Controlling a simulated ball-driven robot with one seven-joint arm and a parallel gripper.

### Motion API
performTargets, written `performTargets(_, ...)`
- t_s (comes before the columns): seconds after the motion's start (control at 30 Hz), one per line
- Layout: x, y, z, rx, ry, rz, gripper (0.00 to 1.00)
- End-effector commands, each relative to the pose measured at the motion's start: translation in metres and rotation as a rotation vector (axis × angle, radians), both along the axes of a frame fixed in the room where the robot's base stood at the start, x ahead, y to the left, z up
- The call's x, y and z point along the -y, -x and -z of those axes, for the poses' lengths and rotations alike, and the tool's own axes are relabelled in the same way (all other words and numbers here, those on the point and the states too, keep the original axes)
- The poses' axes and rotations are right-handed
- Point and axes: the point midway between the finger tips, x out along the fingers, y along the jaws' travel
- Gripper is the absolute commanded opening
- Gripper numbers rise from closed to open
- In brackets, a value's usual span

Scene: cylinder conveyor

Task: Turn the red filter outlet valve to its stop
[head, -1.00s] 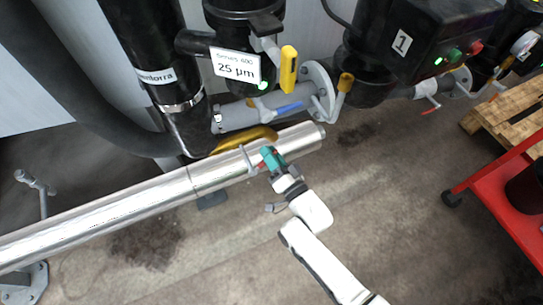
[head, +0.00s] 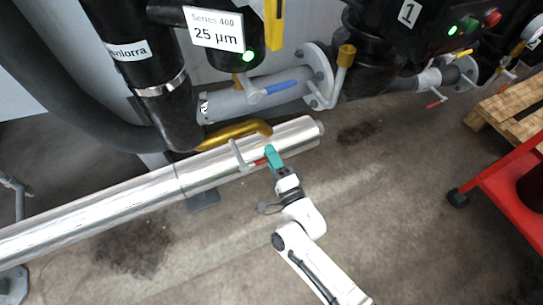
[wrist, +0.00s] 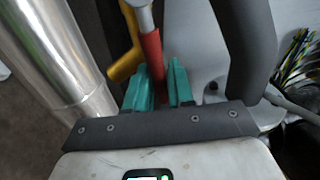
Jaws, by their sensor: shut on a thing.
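The red filter outlet valve shows in the head view as a grey lever (head: 238,155) with a red grip (head: 259,162), at the right part of a shiny steel pipe (head: 205,165). My gripper (head: 271,157) with teal fingers reaches it from the lower right and is shut on the red grip. In the wrist view the red grip (wrist: 153,58) runs between the two teal fingers (wrist: 160,86), with the grey lever arm (wrist: 143,16) beyond. The valve's body and stop are hidden.
A yellow handle (head: 235,133) lies just behind the pipe, and a blue-handled valve (head: 275,88) sits above it. Another red-handled valve (head: 436,101) is further right. A red cart (head: 510,185) stands at the right.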

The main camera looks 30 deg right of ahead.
Motion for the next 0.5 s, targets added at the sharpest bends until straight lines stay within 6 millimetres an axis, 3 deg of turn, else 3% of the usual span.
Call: performTargets(0.5,0.0009,0.0009,0.0058,-0.007,-0.039,0.001,0.00)
